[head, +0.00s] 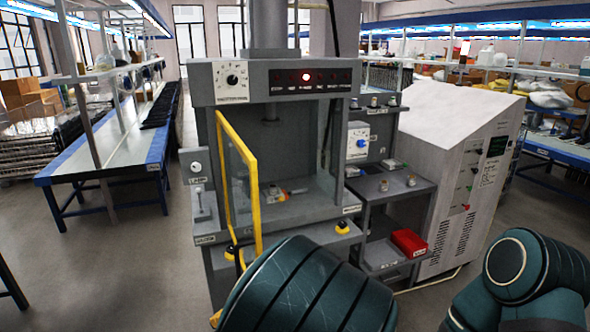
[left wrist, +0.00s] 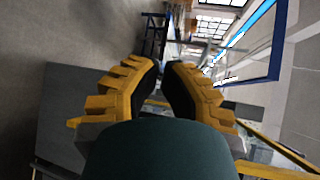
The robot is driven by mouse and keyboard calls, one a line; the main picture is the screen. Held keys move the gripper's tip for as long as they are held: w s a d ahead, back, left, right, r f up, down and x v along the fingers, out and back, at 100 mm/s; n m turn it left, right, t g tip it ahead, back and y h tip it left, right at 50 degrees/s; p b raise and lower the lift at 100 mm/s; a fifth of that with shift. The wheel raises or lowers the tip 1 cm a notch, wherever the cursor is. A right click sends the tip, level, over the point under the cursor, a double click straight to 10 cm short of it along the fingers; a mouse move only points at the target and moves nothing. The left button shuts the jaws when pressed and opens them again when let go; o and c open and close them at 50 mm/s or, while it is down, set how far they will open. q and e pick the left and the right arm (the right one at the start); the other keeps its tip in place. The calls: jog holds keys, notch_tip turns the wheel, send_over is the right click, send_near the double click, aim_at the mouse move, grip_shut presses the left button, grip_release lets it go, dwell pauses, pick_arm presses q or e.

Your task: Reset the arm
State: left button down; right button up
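My left gripper (left wrist: 161,66) has two yellow fingers with dark inner pads in the left wrist view. A narrow gap shows between its tips, and nothing is held there. In the head view a large teal link of my arm covers the bottom middle, in front of the machine's lower part. Another teal link of mine is at the bottom right. My right gripper is not in view. The grey pump machine (head: 273,96) stands in the middle with a red light lit. Its yellow-framed door (head: 252,170) stands swung open. Small orange and metal parts (head: 285,193) lie inside.
A side shelf (head: 377,217) with small parts and a red bin (head: 408,242) adjoins the machine. A white-topped grey cabinet (head: 465,185) stands to the right. A long blue-edged bench (head: 95,158) is at the left. The floor (head: 135,265) left of the machine is clear.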

pick_arm(q)
jog(key=s+f+n+g+h+b, duration=0.1)
jog(key=s+f+g+h, duration=0.2)
jog(key=s+f, duration=0.3)
jog(key=s+d+f+g+h, duration=0.1)
jog(key=s+f+g+h, duration=0.25)
jog(key=f, duration=0.55)
jog(key=s+f+n+g+h+b, duration=0.1)
jog(key=s+f+g+h, duration=0.25)
jog(key=f, duration=0.35)
jog(key=w+d+f+n+t+h+b, duration=0.2)
jog(key=d+f+n+t+h, duration=0.2)
jog(key=f+n+t+h, duration=0.1)
jog(key=shift+d+f+n+t+h, duration=0.35)
jog(key=shift+n+h, duration=0.45)
jog(key=shift+h, duration=0.4)
